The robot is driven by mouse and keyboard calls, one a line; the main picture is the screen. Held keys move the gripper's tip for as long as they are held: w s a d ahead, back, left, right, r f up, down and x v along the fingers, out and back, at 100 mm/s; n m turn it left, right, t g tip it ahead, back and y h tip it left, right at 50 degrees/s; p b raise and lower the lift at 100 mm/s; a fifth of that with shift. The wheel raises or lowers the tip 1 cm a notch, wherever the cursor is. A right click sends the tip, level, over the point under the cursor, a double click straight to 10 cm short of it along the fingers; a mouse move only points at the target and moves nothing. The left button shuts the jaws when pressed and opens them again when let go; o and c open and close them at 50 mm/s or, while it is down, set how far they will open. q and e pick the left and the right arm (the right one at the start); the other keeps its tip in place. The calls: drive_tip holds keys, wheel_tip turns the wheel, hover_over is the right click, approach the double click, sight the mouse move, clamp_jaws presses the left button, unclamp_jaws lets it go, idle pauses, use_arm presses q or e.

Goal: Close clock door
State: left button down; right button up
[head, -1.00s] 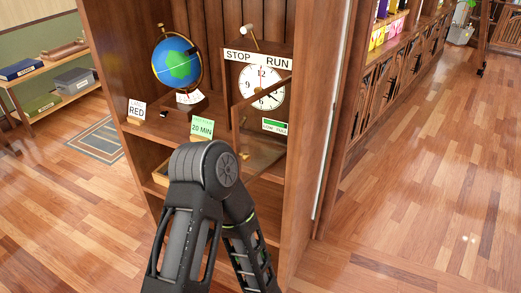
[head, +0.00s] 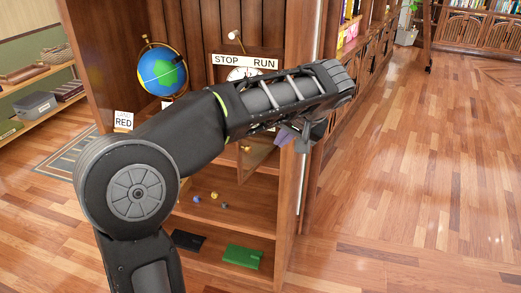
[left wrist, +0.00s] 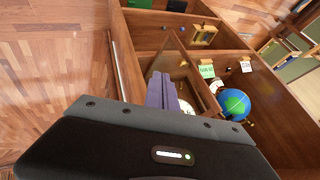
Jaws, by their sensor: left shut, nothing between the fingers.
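The clock (head: 243,73) stands in the wooden cabinet under a STOP RUN sign; my left arm hides most of its face in the head view. Its wood-framed door (head: 246,168) stands open, jutting out from the clock, with a small brass knob (head: 245,149). The door also shows edge-on in the left wrist view (left wrist: 197,72). My left gripper (head: 285,137) has purple fingers, shut and empty, at the right of the door near the cabinet's right side. In the left wrist view its fingers (left wrist: 163,90) lie beside the door; I cannot tell whether they touch. My right gripper is not in view.
A globe (head: 162,71) and a RED card (head: 123,121) stand left of the clock. A green box (head: 242,256) lies on a lower shelf. The floor right of the cabinet is clear.

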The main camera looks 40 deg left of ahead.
use_arm(q)
drive_tip(key=shift+s, duration=0.1)
drive_tip(key=w+a+f+p, duration=0.2)
drive_tip(key=a+f, duration=0.6)
drive_tip(key=a, duration=0.1)
drive_tip(key=shift+w+p, duration=0.3)
drive_tip(key=shift+p, duration=0.05)
drive_tip(key=shift+a, duration=0.2)
